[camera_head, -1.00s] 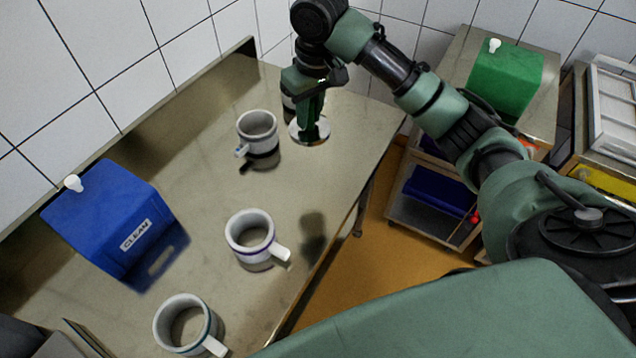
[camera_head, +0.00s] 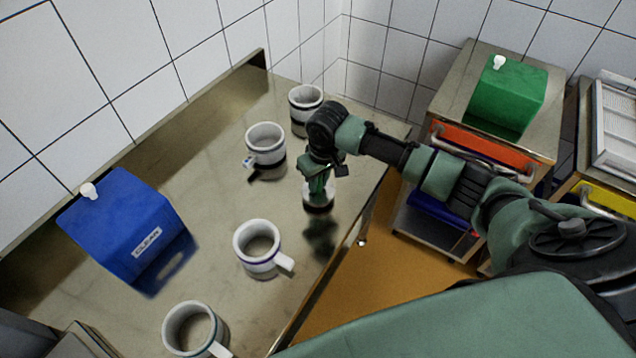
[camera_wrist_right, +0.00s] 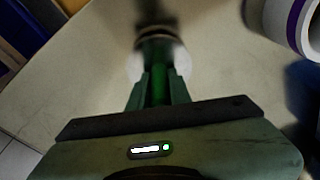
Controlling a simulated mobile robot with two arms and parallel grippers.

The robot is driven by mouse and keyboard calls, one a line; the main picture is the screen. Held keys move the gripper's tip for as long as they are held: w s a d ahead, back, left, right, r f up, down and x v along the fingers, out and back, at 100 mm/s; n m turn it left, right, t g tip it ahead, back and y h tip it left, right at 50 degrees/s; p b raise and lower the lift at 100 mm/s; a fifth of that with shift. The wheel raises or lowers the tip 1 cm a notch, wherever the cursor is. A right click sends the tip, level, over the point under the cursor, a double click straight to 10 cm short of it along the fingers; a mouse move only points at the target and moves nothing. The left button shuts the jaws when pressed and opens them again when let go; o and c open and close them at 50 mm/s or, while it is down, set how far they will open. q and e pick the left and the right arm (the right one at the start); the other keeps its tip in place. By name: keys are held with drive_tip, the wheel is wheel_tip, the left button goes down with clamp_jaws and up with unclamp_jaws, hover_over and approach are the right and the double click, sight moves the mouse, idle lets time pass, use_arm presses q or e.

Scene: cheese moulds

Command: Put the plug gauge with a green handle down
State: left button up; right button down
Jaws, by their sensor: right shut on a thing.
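My right gripper (camera_head: 318,185) is shut on the plug gauge (camera_head: 318,203), which hangs below the fingers with its pale, wide end down. In the right wrist view the gauge's green handle (camera_wrist_right: 158,88) is between my fingers (camera_wrist_right: 158,92), and its round end lies beyond them, blurred. The gauge is over the steel table (camera_head: 215,215), near its right edge; I cannot tell whether it touches the top. The fingers hide most of the handle in the head view. My left gripper is not in view.
Several white mugs stand on the table: a far one (camera_head: 306,110), one with a tag (camera_head: 265,143), a purple-striped one (camera_head: 258,250) and a near one (camera_head: 190,328). A blue CLEAN box (camera_head: 120,220) is at left. A green box (camera_head: 507,95) stands on a side cart.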

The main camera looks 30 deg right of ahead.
sight(322, 194)
drive_tip(key=shift+f, duration=0.75)
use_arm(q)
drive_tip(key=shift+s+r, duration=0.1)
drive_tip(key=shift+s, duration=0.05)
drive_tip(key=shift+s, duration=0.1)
use_arm(e)
drive_tip(key=shift+f, duration=0.15)
drive_tip(key=c, duration=1.3)
unclamp_jaws()
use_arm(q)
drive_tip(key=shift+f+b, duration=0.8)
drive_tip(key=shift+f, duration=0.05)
use_arm(e)
wheel_tip(322, 194, up, 12)
drive_tip(key=s, duration=0.1)
drive_tip(key=shift+s+d, duration=0.15)
drive_tip(key=shift+s, duration=0.25)
